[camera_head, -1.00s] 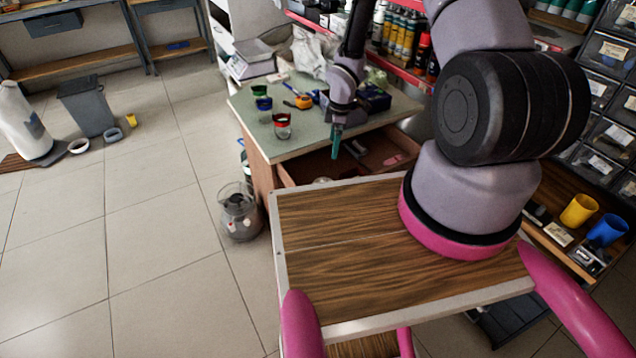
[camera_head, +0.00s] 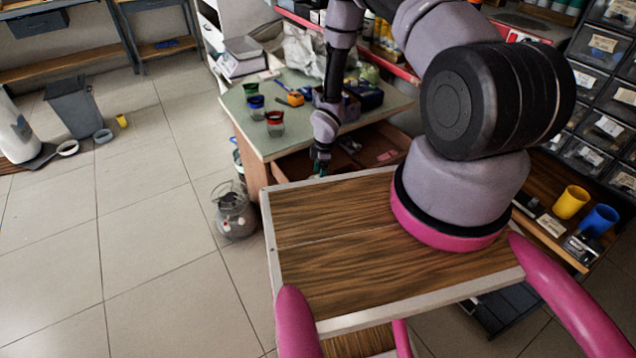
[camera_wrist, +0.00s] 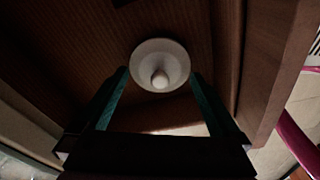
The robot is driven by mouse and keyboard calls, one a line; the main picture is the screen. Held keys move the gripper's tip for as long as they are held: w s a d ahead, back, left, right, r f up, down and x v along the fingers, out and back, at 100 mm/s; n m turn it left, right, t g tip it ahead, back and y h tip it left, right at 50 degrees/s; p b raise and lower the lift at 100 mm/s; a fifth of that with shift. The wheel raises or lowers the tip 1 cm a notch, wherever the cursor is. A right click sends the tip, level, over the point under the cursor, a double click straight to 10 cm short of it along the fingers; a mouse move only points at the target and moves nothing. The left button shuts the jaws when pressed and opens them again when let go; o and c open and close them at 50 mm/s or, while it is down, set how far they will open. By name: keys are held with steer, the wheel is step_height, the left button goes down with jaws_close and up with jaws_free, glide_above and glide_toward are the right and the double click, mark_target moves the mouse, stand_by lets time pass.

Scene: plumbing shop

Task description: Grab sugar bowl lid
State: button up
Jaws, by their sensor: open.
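The sugar bowl lid, a round white piece with a knob at its centre (camera_wrist: 160,64), lies on the brown wooden floor of an open drawer in the wrist view. My gripper (camera_wrist: 160,82) is open, with its two green fingers on either side of the lid's lower part in the picture. I cannot tell how far above the lid the fingertips are. In the head view my gripper (camera_head: 319,168) points down into the drawer, and my wooden base top hides the lid there.
The open drawer (camera_head: 375,150) has side walls close to my gripper. Above it, the green worktop (camera_head: 305,132) holds small jars (camera_head: 274,124), an orange tape measure (camera_head: 295,99) and a dark box (camera_head: 362,95).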

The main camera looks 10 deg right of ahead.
steer(key=shift+f, duration=0.45)
jaws_close()
steer(key=shift+s, duration=0.15)
steer(key=shift+s, duration=0.1)
